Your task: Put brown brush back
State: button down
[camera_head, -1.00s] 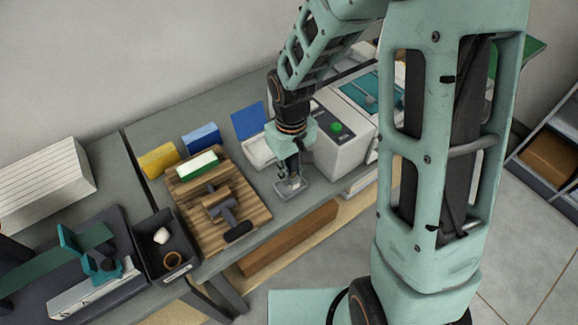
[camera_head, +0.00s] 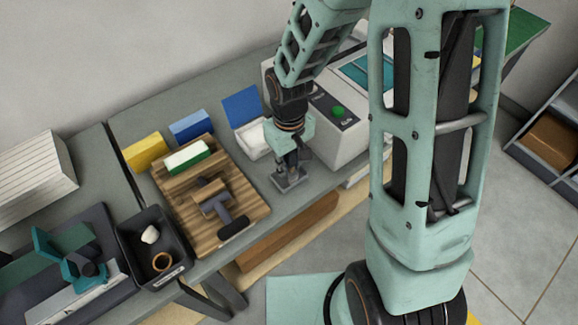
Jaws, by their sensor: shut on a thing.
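My gripper (camera_head: 291,172) points down at a small grey tray-like piece (camera_head: 289,183) on the table, right of the wooden board (camera_head: 250,203). Its fingers are small and dark here. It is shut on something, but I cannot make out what. I cannot identify the brown brush for certain. A T-shaped tool (camera_head: 217,203) with a brownish upper part and a dark handle lies on the board. A white and green block (camera_head: 187,156) lies at the board's far end, and a black oval piece (camera_head: 233,227) near its front edge.
A black bin (camera_head: 152,235) holding a white lump and a brown ring stands left of the board. Yellow (camera_head: 146,152) and blue (camera_head: 192,126) blocks stand behind it. A white machine (camera_head: 335,133) with a green button stands close right of my gripper, an open blue-lidded box (camera_head: 243,108) behind.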

jog(key=shift+f, duration=0.2)
jog(key=c, duration=1.8)
grip_release()
jog(key=shift+r, duration=0.1)
notch_tip(320, 180, up, 12)
jog(key=shift+r+p, duration=0.1)
jog(key=shift+p, duration=0.2)
